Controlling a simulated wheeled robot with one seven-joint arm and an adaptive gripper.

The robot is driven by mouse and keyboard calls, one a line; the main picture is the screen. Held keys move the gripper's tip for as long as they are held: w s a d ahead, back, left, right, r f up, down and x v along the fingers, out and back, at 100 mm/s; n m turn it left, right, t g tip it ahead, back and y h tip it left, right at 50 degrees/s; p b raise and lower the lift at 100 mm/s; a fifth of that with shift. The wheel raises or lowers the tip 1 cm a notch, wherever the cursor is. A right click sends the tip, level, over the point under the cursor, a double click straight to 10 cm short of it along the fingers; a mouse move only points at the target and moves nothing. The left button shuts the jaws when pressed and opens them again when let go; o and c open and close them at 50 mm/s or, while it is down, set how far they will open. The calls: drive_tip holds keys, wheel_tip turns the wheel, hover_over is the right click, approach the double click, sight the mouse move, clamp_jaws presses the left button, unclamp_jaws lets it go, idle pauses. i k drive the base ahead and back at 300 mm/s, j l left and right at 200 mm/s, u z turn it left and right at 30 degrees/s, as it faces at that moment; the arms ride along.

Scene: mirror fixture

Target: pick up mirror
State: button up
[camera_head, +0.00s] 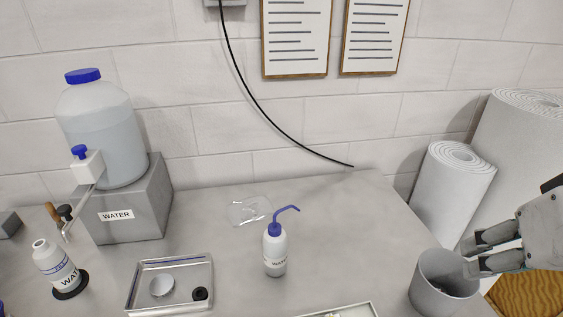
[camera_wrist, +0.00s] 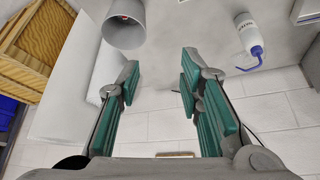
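A round pale disc (camera_head: 162,287), which looks like the mirror, lies in a shallow metal tray (camera_head: 135,290) at the front left of the bench in the head view. A small black ring-like part (camera_head: 200,293) lies beside it in the tray. My gripper (camera_head: 474,256) is at the far right, by the rim of a grey bin and well away from the tray. In the wrist view my gripper (camera_wrist: 160,75) has its green-padded fingers apart with nothing between them. The disc and tray do not show in the wrist view.
A wash bottle (camera_head: 274,252) stands right of the tray, with a clear crumpled-looking item (camera_head: 250,210) behind. The grey bin (camera_head: 425,285) is at the bench's right end. A water jug (camera_head: 102,130) on a grey block and a labelled bottle (camera_head: 55,262) stand left.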

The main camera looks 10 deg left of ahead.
sight(163, 284)
drive_tip(key=u, duration=1.65)
drive_tip(key=i+j+z, duration=0.15)
drive_tip(key=j, duration=0.15)
drive_tip(key=j+z, duration=0.15)
drive_tip(key=j, duration=0.2)
